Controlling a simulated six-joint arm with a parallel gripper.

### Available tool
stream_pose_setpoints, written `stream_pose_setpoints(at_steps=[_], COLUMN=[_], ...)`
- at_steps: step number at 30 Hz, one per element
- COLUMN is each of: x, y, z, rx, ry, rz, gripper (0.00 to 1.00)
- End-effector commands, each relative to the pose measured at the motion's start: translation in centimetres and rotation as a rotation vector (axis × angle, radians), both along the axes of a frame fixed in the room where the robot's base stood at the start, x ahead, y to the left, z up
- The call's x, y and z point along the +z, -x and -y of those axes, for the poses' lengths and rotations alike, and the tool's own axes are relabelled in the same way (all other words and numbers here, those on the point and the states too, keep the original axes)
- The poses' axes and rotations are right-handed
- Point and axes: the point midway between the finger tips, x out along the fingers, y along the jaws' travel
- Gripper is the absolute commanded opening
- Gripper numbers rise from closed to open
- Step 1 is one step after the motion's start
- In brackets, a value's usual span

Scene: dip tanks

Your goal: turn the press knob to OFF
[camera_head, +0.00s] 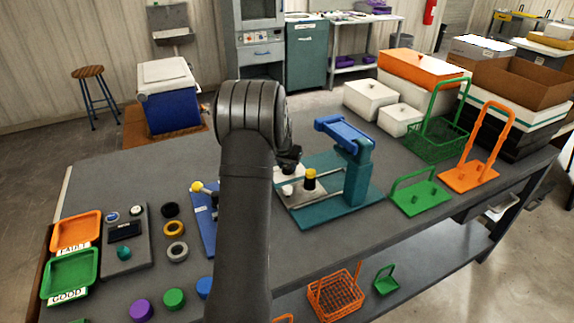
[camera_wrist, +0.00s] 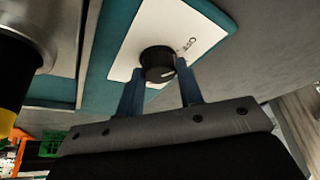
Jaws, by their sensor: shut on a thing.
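The press (camera_head: 356,178) is a teal stand with a blue top arm, right of my arm on the bench in the head view. Its knob (camera_wrist: 157,63) is black and round, on a white plate (camera_wrist: 185,30) on the teal base in the wrist view. A white mark on the knob points toward the lower right of the picture. Small lettering beside the knob is too small to read surely. My gripper (camera_wrist: 161,75) is shut on the knob, with one blue finger at each side. In the head view my arm hides the knob and the fingers.
Left of my arm are an orange tray (camera_head: 76,231), a green tray (camera_head: 70,274) and a grey control box (camera_head: 125,255). Green and orange baskets and racks stand right of the press. A yellow-topped black piece (camera_head: 310,179) stands by the press.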

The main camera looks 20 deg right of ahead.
Motion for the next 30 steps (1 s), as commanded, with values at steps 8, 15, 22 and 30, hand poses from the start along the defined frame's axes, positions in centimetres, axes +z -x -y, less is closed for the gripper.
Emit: stream_pose_setpoints(at_steps=[8, 15, 22, 30], x=[0.0, 0.0, 0.7, 5.4], y=[0.0, 0.0, 0.2, 1.5], z=[0.0, 0.0, -0.2, -1.5], rx=[0.001, 0.0, 0.0, 0.0], ry=[0.0, 0.001, 0.001, 0.002], rz=[-0.002, -0.001, 0.001, 0.004], gripper=[0.43, 0.56, 0.56, 0.56])
